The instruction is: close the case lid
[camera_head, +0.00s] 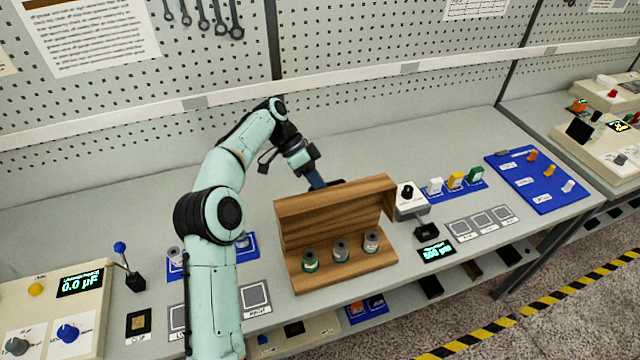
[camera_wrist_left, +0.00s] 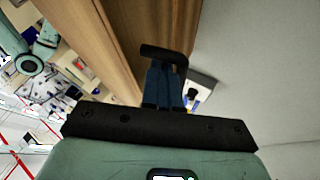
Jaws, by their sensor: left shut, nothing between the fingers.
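The wooden case (camera_head: 345,272) stands on the grey bench with its lid (camera_head: 335,215) up at the back, roughly upright. Three spindles stand in a row in the case, a green-based one (camera_head: 310,260) at the left, then a grey one (camera_head: 341,250) and another (camera_head: 371,241). My left gripper (camera_head: 318,184) is behind the lid, near its top edge, and is shut and empty. In the left wrist view the shut fingers (camera_wrist_left: 163,88) are beside the wooden lid (camera_wrist_left: 130,40); I cannot tell whether they touch it. My right gripper does not show.
A white device with a black knob (camera_head: 407,193) stands just right of the case. A blue strip with coloured pieces (camera_head: 455,181) and a blue board (camera_head: 540,180) lie farther right. A blue-knobbed lever (camera_head: 130,268) stands at the left. The bench behind the case is mostly clear.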

